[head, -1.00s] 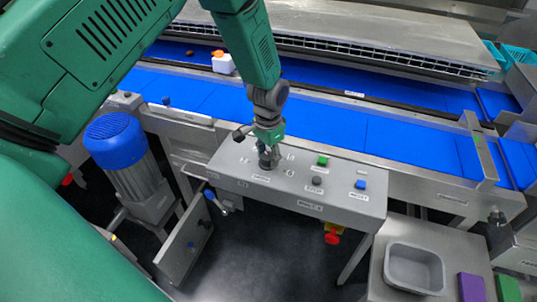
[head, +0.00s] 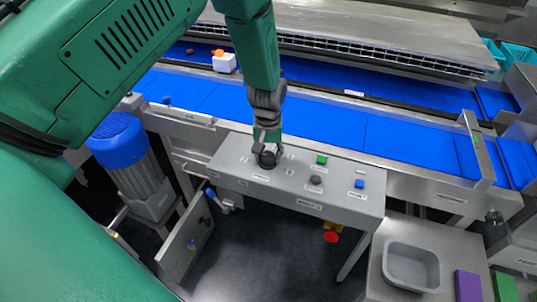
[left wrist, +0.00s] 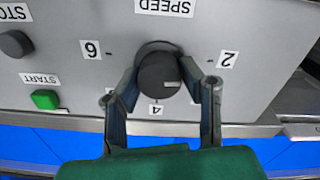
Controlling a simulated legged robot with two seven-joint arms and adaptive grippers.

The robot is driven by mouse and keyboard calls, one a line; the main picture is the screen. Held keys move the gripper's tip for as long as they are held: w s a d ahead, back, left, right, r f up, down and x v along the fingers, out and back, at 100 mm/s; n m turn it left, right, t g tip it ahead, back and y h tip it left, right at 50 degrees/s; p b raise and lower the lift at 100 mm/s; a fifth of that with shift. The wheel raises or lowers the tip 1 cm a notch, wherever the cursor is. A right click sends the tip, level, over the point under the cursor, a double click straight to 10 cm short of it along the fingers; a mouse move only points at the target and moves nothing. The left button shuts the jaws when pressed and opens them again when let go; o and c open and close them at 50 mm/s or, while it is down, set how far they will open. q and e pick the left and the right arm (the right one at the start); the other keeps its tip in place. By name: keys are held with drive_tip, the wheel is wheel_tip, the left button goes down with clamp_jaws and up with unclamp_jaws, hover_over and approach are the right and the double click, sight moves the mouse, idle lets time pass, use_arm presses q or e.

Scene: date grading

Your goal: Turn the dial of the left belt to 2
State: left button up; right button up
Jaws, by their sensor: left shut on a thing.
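The black speed dial (head: 268,159) is on the grey control panel (head: 232,172) below the blue belt. In the left wrist view the dial (left wrist: 158,72) shows between the labels 6 (left wrist: 92,49), 4 (left wrist: 155,110) and 2 (left wrist: 227,59). A pale mark on its face lies toward the lower right, between 4 and 2. My left gripper (head: 267,150), also in the left wrist view (left wrist: 165,80), is shut on the dial with a finger at each side. My right gripper is not in view.
On the same panel are a green button (head: 321,160), a dark button (head: 316,180) and a blue button (head: 359,184). A blue-topped motor (head: 117,139) stands at left. A grey tray (head: 411,266) sits at lower right. A white container (head: 224,63) is on the belt.

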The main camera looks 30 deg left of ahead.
sight(269, 153)
use_arm(q)
drive_tip(key=shift+w+a+r+n, duration=0.1)
drive_tip(key=shift+w+r+n, duration=0.1)
drive_tip(key=shift+w+n, duration=0.3)
drive_tip(key=shift+s, duration=0.15)
drive_tip(key=o, duration=1.1)
drive_tip(key=shift+o, duration=0.2)
drive_tip(key=shift+f, duration=0.1)
drive_tip(key=shift+s, duration=0.1)
drive_tip(key=shift+r, duration=0.45)
wheel_tip(269, 153, up, 11)
